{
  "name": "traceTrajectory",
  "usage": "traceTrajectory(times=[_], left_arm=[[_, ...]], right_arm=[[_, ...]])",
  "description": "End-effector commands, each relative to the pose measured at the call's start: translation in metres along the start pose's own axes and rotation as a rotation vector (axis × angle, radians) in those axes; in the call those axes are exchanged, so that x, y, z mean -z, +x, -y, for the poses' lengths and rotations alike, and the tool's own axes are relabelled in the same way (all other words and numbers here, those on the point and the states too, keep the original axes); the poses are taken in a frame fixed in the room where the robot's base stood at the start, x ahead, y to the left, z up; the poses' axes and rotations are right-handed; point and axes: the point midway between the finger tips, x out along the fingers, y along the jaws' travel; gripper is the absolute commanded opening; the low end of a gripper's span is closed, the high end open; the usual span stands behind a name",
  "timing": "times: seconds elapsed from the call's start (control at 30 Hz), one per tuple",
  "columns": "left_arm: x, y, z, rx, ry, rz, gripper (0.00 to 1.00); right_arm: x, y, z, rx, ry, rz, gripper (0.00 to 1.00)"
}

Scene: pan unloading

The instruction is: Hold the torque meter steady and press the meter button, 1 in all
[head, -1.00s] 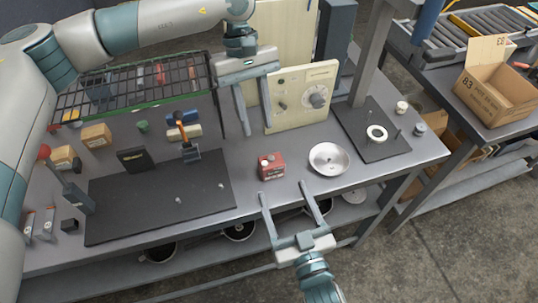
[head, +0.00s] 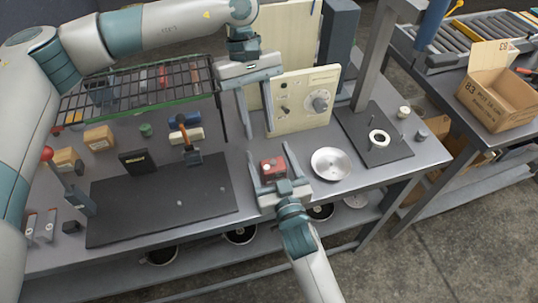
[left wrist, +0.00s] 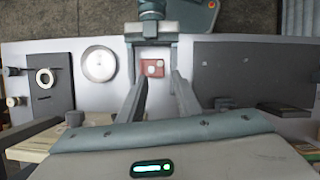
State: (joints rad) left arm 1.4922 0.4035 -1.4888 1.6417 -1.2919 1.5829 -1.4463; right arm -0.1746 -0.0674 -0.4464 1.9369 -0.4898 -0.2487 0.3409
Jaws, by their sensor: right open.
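The torque meter, a small red box (head: 273,170) with a pale top feature, sits on the grey bench between the dark mat and a silver dish. It also shows in the left wrist view (left wrist: 152,68); which pale feature is its button I cannot tell for sure. My right gripper (head: 269,151) is open, reaching in from the front with one finger on each side of the meter; contact is not clear. My left gripper (head: 259,133) is open and empty, pointing down behind the meter, in front of the cream panel. Its fingers flank the meter in the left wrist view.
The silver dish (head: 331,163) is close right of the meter. A cream panel (head: 303,100) with a knob stands behind. A dark mat (head: 150,200) lies left, a wire rack (head: 135,90) back left, and a dark plate (head: 372,146) with a white ring right.

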Motion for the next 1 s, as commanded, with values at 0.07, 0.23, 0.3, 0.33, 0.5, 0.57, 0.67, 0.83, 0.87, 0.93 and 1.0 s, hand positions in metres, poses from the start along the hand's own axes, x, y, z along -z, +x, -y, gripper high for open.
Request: traceTrajectory(times=[0.07,0.23,0.3,0.33,0.5,0.57,0.67,0.83,0.87,0.93,1.0], left_arm=[[0.0000,0.0000,0.0000,0.000,0.000,0.000,0.31],[0.0000,0.0000,0.0000,0.000,0.000,0.000,0.31],[0.0000,0.0000,0.0000,0.000,0.000,0.000,0.31],[0.0000,0.0000,0.0000,0.000,0.000,0.000,0.31],[0.0000,0.0000,0.0000,0.000,0.000,0.000,0.31],[0.0000,0.0000,0.0000,0.000,0.000,0.000,0.31],[0.0000,0.0000,0.0000,0.000,0.000,0.000,0.17],[0.0000,0.0000,0.0000,0.000,0.000,0.000,0.00],[0.0000,0.0000,0.0000,0.000,0.000,0.000,0.00],[0.0000,0.0000,0.0000,0.000,0.000,0.000,0.00],[0.0000,0.0000,0.0000,0.000,0.000,0.000,0.00]], right_arm=[[-0.0003,0.0026,0.0002,0.000,0.000,0.001,0.70],[-0.0004,0.0036,0.0002,0.000,0.000,0.001,0.70],[-0.0004,0.0035,0.0002,0.000,0.000,0.001,0.70],[-0.0003,0.0035,0.0002,0.000,0.000,0.001,0.70],[-0.0003,0.0034,0.0001,0.000,0.000,0.001,0.37],[-0.0002,0.0033,0.0002,0.000,0.000,0.001,0.23],[-0.0002,0.0033,0.0002,0.000,0.000,0.000,0.19],[-0.0002,0.0033,0.0002,0.000,0.000,0.000,0.19],[-0.0002,0.0033,0.0002,0.000,0.000,0.000,0.19],[-0.0003,0.0032,0.0002,0.000,0.000,0.001,0.19],[-0.0002,0.0032,0.0002,0.000,0.000,0.000,0.19]])
